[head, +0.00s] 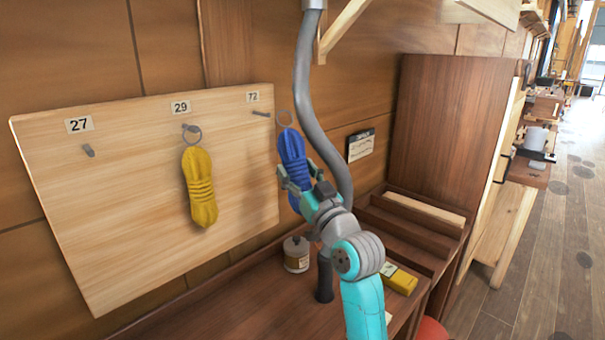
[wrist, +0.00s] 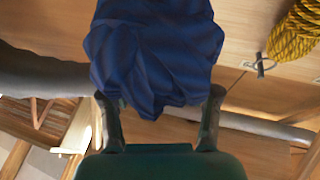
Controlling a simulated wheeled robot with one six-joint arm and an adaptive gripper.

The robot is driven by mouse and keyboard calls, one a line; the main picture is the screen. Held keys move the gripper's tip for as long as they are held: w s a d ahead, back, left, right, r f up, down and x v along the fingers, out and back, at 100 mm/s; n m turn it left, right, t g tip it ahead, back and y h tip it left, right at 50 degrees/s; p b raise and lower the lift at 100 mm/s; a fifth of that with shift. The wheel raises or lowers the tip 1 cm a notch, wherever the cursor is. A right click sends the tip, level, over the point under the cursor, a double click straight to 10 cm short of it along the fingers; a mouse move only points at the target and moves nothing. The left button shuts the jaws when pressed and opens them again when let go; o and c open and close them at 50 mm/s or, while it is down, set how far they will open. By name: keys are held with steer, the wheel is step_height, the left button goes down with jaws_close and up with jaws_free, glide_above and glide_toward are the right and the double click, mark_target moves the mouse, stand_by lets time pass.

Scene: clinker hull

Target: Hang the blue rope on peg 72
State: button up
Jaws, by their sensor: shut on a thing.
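The blue rope (head: 291,158) is a coiled hank with a metal ring (head: 284,118) at its top. My gripper (head: 296,186) is shut on its lower part and holds it upright. In the wrist view the blue rope (wrist: 152,55) fills the space between the two fingers (wrist: 158,118). Peg 72 (head: 261,114) sticks out of the pale board below the label 72 (head: 252,97). The ring is just right of the peg's tip in the head view; I cannot tell their distance in depth. No rope hangs on peg 72.
A yellow rope (head: 200,187) hangs by its ring on peg 29 (head: 190,128). Peg 27 (head: 88,150) is bare.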

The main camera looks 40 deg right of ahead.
steer(key=w+f, duration=0.1)
steer(key=w, duration=0.6)
stand_by(0.9)
steer(key=shift+a, duration=0.1)
stand_by(0.5)
steer(key=o, duration=1.4)
steer(key=shift+f, duration=0.1)
steer(key=v, duration=1.2)
